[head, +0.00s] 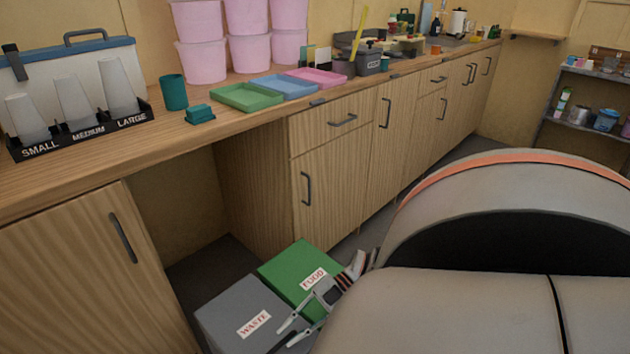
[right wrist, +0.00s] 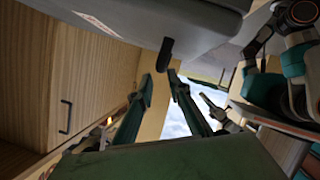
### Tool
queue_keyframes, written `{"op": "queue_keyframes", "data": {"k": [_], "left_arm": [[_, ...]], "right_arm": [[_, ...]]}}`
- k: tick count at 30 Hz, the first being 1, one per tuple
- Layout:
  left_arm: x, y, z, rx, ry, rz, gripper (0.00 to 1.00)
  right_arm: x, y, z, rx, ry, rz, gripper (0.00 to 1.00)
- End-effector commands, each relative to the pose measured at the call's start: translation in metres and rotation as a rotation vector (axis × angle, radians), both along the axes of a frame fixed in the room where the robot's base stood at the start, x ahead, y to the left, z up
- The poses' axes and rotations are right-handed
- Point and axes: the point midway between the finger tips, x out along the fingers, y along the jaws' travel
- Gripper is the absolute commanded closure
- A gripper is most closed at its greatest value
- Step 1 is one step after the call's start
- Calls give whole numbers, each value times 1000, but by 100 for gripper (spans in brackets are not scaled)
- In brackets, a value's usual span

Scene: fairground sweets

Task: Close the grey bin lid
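The grey bin's lid (head: 225,314), labelled WASTE, shows in the head view at the lower middle, beside a wooden cabinet. It looks roughly flat from above, but I cannot tell whether it is fully down. My right gripper (head: 284,336) is over the near right part of the grey bin, its fingers pointing left and apart. Whether it touches the lid is unclear. My left gripper is not in view.
A green bin (head: 293,262) labelled FOOD stands right behind the grey bin. Wooden cabinets with a long counter (head: 175,135) run along the left and back. The counter holds cups, pink tubs and coloured trays. My own body blocks the lower right.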

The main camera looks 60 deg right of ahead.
Motion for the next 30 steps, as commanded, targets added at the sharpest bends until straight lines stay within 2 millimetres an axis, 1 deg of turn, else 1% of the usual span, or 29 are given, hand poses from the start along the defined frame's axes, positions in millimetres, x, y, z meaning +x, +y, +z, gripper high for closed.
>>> {"op": "queue_keyframes", "data": {"k": [1,6,12,18,30], "left_arm": [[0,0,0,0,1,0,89],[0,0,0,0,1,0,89],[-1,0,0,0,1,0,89],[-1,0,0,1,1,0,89],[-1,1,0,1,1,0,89]], "right_arm": [[-5,-13,-1,-6,2,-3,83],[-23,-46,-1,-5,2,-3,83],[-37,-73,0,-2,0,-2,83],[-44,-85,0,-1,-1,0,83],[-45,-85,0,0,-1,0,83]]}}
